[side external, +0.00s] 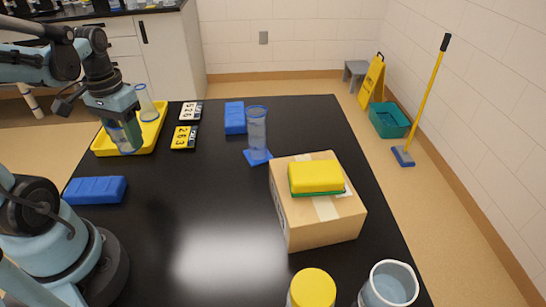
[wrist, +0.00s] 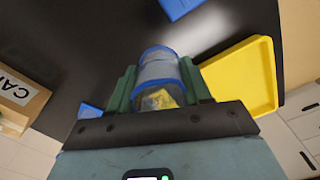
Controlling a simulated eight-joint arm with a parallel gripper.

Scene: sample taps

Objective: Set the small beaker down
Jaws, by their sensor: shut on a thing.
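My gripper (side external: 122,124) is shut on the small beaker (side external: 127,140), a clear vessel with a blue rim. In the side view they are at the yellow tray (side external: 151,134) on the left of the black table; whether the beaker's base touches the tray is not clear. In the wrist view the beaker (wrist: 160,68) sits between the green fingers (wrist: 160,92), and the yellow tray (wrist: 245,72) lies to its right. A second clear vessel (side external: 146,103) with a blue rim stands at the tray's back.
Number plates (side external: 184,137) and a blue block (side external: 235,118) lie right of the tray. A tall cylinder (side external: 256,130) and a cardboard box (side external: 320,222) with a sponge (side external: 315,177) stand farther right. Another blue block (side external: 95,190) lies in front. The table's middle is clear.

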